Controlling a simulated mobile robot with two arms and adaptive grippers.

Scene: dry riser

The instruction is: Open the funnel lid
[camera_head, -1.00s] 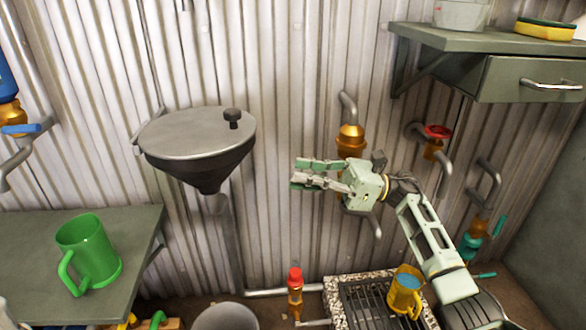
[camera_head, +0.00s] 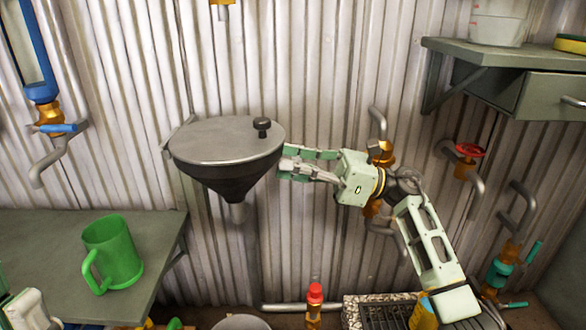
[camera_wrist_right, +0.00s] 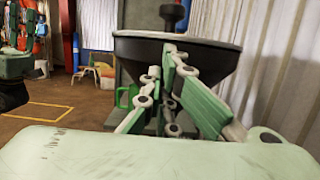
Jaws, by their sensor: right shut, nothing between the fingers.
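The dark funnel (camera_head: 232,182) is fixed to the corrugated wall, with its flat grey lid (camera_head: 215,140) lying closed on top. A black knob (camera_head: 262,127) stands on the lid near its right edge. My right gripper (camera_head: 284,160) is shut and empty, with its fingertips beside the funnel's right rim, below the knob's level. Whether they touch the rim I cannot tell. In the right wrist view the funnel (camera_wrist_right: 205,58) is straight ahead behind the fingers, with the knob (camera_wrist_right: 172,16) above. Part of what looks like my left gripper (camera_wrist_right: 14,65) shows at that view's left edge; its jaws are unclear.
A green mug (camera_head: 112,252) stands on the grey table (camera_head: 165,225) at left. A shelf with a drawer (camera_head: 545,95) is at upper right. Pipes with a red valve (camera_head: 470,150) are on the wall behind my right arm.

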